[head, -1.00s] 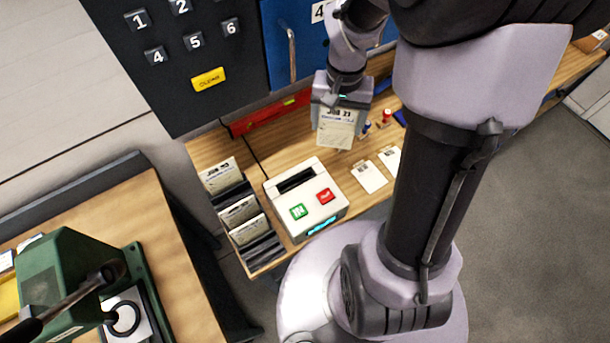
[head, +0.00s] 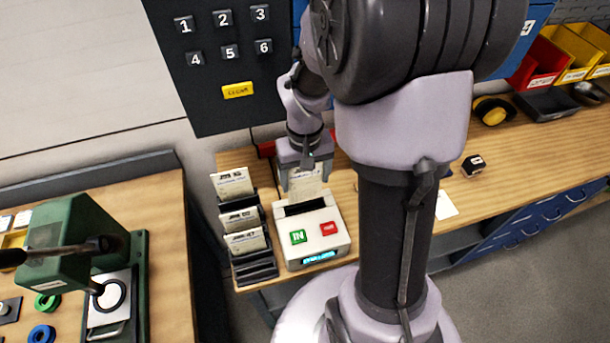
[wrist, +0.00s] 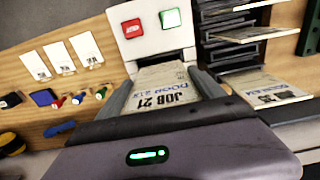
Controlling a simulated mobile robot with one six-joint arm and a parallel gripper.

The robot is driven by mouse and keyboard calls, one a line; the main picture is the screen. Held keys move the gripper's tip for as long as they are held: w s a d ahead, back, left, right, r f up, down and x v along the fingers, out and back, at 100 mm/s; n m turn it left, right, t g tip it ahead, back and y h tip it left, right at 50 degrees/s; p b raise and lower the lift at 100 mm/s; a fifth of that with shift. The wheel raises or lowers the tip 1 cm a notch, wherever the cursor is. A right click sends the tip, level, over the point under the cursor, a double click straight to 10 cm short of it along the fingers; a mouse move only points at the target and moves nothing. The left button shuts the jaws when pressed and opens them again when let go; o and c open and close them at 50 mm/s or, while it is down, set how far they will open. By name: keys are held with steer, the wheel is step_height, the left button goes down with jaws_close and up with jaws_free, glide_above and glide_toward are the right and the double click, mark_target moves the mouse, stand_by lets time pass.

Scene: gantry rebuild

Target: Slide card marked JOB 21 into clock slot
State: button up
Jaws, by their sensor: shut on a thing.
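My gripper (head: 304,183) is shut on a cream card (head: 306,188), which reads JOB 21 in the wrist view (wrist: 165,88). The card lies between both fingers there, its printed face toward the wrist camera. The time clock (head: 330,241) is a pale box with a green IN button (head: 298,237) and a red button (head: 329,229). Its dark slot (head: 303,206) is on the top, at the back. The card's lower edge is right at the slot; I cannot tell whether it has entered. The clock also shows in the wrist view (wrist: 150,40), just beyond the card.
A dark card rack (head: 256,270) with several job cards (head: 246,241) stands close left of the clock. In the wrist view, white cards (wrist: 61,57), small stamps (wrist: 79,98) and a blue block (wrist: 44,97) lie on the bench. A green press (head: 80,245) stands on the left table.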

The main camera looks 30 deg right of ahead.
mark_target(305, 194)
steer(key=shift+f+b, duration=2.85)
steer(key=shift+f, duration=0.8)
steer(key=o, duration=1.3)
steer(key=shift+o, duration=0.2)
steer(key=shift+r, duration=0.15)
step_height(305, 194, up, 17)
steer(key=p, duration=0.5)
steer(key=shift+r, duration=0.15)
